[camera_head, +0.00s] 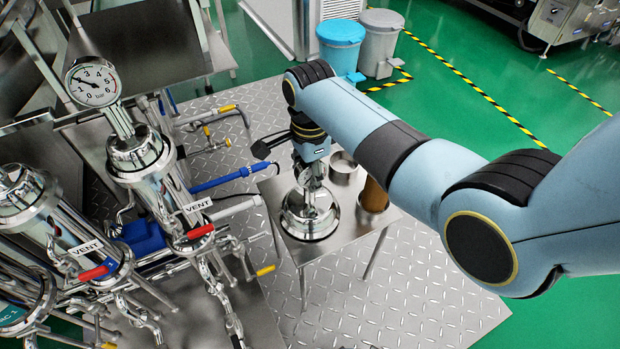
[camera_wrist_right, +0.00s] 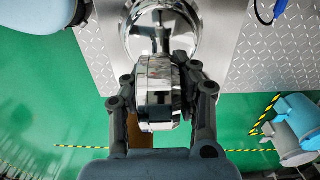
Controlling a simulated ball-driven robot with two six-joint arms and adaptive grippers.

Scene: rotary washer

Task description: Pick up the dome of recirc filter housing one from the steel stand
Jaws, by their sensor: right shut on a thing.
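The polished steel dome (camera_head: 308,222) is on the small steel stand (camera_head: 345,240), upright with its wide rim down. I cannot tell whether its rim still touches the stand top. My right gripper (camera_head: 312,172) comes down on it from above and is shut on its narrow upper part. In the right wrist view, the fingers of the right gripper (camera_wrist_right: 160,85) press both sides of a shiny steel piece, with the dome's round rim (camera_wrist_right: 130,30) beyond. My left gripper is not in view.
A small steel cup (camera_head: 343,168) and a brown cylinder (camera_head: 373,197) stand close beside the dome on the stand. Steel housings with VENT tags (camera_head: 150,170) and a gauge (camera_head: 93,82) are at left. A blue bin (camera_head: 341,45) and a grey bin (camera_head: 381,42) stand behind.

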